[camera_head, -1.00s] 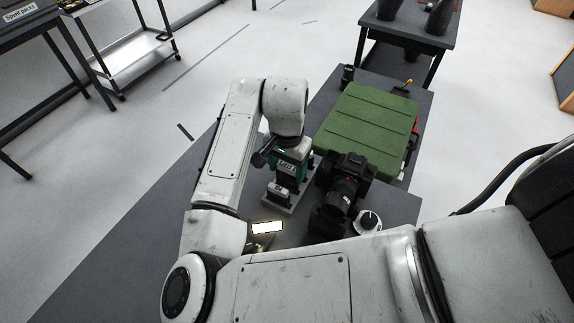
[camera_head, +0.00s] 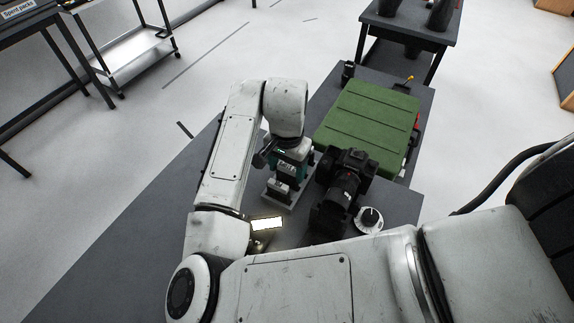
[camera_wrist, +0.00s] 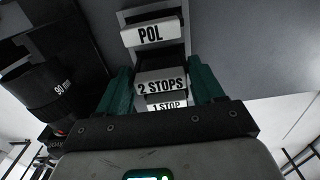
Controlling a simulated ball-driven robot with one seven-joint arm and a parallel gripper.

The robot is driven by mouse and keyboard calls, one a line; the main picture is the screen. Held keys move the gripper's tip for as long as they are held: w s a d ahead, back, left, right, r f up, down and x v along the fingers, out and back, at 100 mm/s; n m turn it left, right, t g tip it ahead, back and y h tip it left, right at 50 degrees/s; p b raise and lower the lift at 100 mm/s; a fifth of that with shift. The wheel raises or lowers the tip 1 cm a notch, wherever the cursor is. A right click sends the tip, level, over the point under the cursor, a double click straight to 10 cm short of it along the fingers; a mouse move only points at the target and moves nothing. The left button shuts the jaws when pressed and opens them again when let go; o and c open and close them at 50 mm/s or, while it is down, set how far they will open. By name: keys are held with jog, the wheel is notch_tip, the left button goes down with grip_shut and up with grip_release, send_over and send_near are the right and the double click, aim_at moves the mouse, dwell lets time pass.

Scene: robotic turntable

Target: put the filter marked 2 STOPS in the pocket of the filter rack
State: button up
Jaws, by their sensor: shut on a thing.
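The filter marked 2 STOPS (camera_wrist: 161,86) is between the two teal fingers of my gripper (camera_wrist: 161,80) in the wrist view. The fingers are shut on it. A filter marked POL (camera_wrist: 150,34) stands beyond it, at the top of the picture. A label reading 1 STOP (camera_wrist: 167,106) shows just below the held filter, partly covered by my gripper. In the head view my gripper (camera_head: 288,155) is over the filter rack (camera_head: 275,203), behind the black camera's left side. The pocket is hidden, and I cannot tell whether the held filter touches the rack.
A black camera with a lens (camera_head: 342,190) stands close to the right of the rack; its lens marked 90 mm (camera_wrist: 58,86) shows in the wrist view. A white dial (camera_head: 369,219), a lit panel (camera_head: 267,223) and a green case (camera_head: 368,122) are nearby. The table's left part is clear.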

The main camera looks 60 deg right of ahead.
jog(key=shift+f+b, duration=0.4)
jog(key=shift+f, duration=0.35)
jog(key=o, duration=1.1)
notch_tip(320, 180, up, 11)
jog(key=shift+f+b, duration=0.1)
jog(key=shift+b, duration=0.25)
